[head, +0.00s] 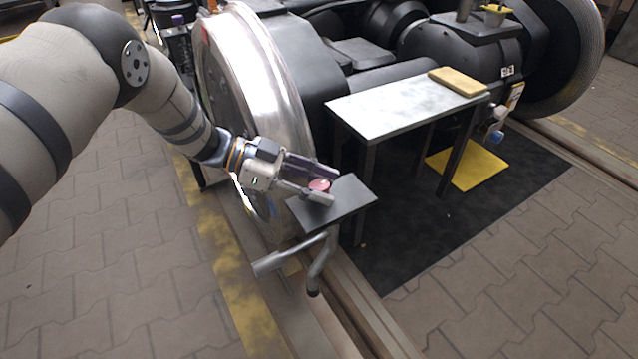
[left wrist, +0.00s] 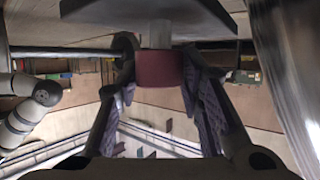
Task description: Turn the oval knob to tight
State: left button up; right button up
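The oval knob (head: 319,184) is a small red piece at the near left edge of a dark grey plate (head: 352,199). My left gripper (head: 318,184) reaches in from the left, with one finger on each side of the knob. In the left wrist view the dark red knob (left wrist: 158,68) sits on a short grey stem beneath the dark plate's edge. Both fingertips lie against its sides there, with no clear gap. Any tightness marking is not visible. My right gripper is not in view.
A large shiny wheel (head: 262,90) stands close behind my left gripper. Bent grey bars (head: 318,262) hang below the plate. A pale-topped table (head: 385,108) bearing a tan block (head: 458,81) stands to the right. A yellow sheet (head: 467,166) lies on the black mat (head: 430,225).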

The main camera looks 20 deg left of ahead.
pick_arm(q)
jog(key=o, duration=0.3)
jog(key=v, duration=1.2)
jog(key=shift+d+r, duration=0.1)
